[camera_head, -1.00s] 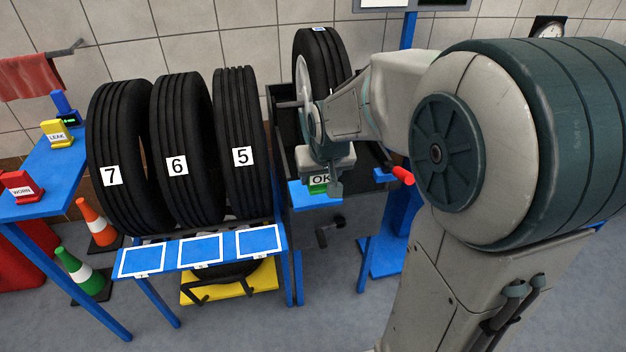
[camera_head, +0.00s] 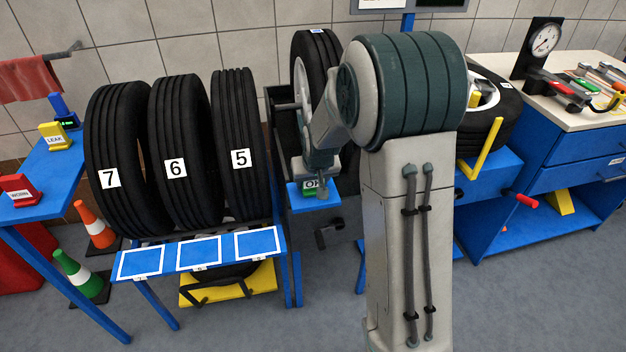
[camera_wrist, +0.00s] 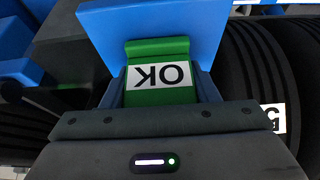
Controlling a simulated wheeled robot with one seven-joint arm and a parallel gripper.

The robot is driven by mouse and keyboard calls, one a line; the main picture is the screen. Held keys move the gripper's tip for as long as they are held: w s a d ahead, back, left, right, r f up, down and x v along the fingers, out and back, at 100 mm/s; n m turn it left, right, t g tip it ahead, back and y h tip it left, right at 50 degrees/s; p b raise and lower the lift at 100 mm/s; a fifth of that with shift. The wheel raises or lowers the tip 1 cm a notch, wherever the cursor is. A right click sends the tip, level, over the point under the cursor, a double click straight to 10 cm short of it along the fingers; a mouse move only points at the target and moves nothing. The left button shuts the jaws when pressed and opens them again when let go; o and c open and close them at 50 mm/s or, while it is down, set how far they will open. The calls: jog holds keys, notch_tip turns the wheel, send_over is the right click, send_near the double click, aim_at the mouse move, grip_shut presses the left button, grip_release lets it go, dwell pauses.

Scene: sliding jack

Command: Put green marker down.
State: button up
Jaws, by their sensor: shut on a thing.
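The green marker (camera_head: 310,187) with its white OK label is at the small blue shelf (camera_head: 328,200) in front of the dark tank. My gripper (camera_head: 318,193) is over it and partly covers it in the head view. In the wrist view the green marker (camera_wrist: 160,80) sits between my fingers (camera_wrist: 160,95), with the OK label upside down and the blue shelf (camera_wrist: 150,25) behind and under it. My gripper is shut on the marker. Whether the marker's base touches the shelf is hard to tell.
Tires 7 (camera_head: 112,150), 6 (camera_head: 185,150) and 5 (camera_head: 235,150) stand on a rack to the left, with white-framed blue plates in front. A yellow LEAK marker (camera_head: 54,137) and red WORN marker (camera_head: 18,190) stand on a blue table. A workbench (camera_head: 575,130) is at right.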

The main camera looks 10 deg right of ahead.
jog(key=shift+f, duration=0.2)
jog(key=o, duration=1)
jog(key=shift+r, duration=0.1)
